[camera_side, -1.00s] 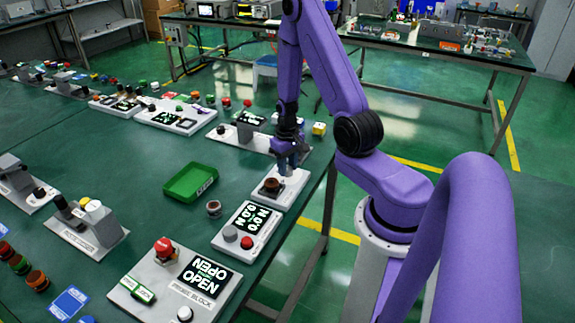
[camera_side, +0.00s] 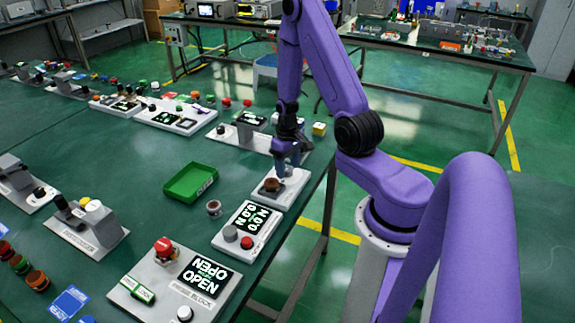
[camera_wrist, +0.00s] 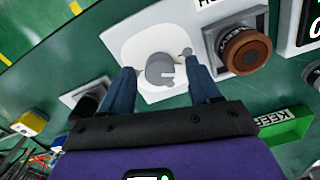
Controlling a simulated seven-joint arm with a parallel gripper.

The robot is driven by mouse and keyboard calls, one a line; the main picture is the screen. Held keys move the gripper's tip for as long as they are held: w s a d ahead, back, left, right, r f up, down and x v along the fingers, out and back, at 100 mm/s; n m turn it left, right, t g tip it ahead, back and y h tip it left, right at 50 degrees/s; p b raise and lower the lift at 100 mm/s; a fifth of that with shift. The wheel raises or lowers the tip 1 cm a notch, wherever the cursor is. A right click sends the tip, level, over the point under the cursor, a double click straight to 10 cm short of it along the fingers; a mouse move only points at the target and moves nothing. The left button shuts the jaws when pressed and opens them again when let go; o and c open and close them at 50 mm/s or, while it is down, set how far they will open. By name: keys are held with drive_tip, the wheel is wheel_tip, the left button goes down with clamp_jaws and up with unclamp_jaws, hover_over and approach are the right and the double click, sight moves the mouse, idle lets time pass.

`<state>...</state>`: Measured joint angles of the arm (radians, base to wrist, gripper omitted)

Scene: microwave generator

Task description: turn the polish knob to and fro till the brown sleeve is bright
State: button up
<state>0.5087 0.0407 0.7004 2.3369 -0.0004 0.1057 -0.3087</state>
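The brown sleeve (camera_side: 271,185) stands on the near part of a white plate by the table's right edge. In the wrist view the brown sleeve (camera_wrist: 243,50) sits on a dark round base, right of the grey polish knob (camera_wrist: 160,69), which has a pale mark. My gripper (camera_wrist: 161,70) points down with its two blue fingers apart, one on each side of the knob, with visible gaps. In the side view my gripper (camera_side: 285,170) is just behind the sleeve, low over the plate. The knob is hidden there.
A display box (camera_side: 247,226) with a red and a grey button stands in front of the plate. A green tray (camera_side: 190,183) and a small brown-topped piece (camera_side: 214,208) lie to the left. A yellow block (camera_side: 319,129) stands behind, near the table edge.

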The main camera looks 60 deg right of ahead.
wheel_tip(320, 180, up, 17)
drive_tip(key=shift+r, duration=0.2)
idle(0.9)
idle(0.3)
drive_tip(key=w+a+f+n+g+h, duration=0.2)
drive_tip(key=w+a+n+g, duration=0.1)
drive_tip(key=w+n, duration=0.4)
drive_tip(key=n+g, duration=0.1)
drive_tip(key=n, duration=0.1)
approach(287, 168)
drive_tip(key=x, duration=0.8)
drive_tip(key=shift+s+f, duration=0.3)
drive_tip(key=shift+s, duration=0.05)
drive_tip(key=c, duration=1)
